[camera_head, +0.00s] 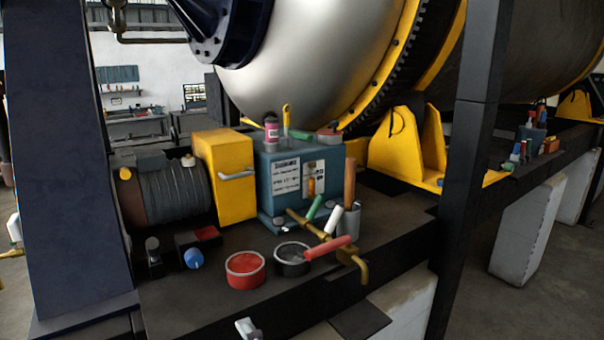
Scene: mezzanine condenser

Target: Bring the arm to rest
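Neither of my grippers can be made out in the head view, and no arm of mine clearly shows. A small pale grey part (248,328) juts in at the bottom edge, cut off by the frame. I cannot tell what it belongs to.
A dark bench (200,292) carries a motor (172,192), yellow housing (226,160), blue box (267,185), red tin (245,271), black tin (292,260) and brass pipe (318,228). A dark post (474,150) and a blue column (62,170) flank it. A large drum (300,60) hangs behind.

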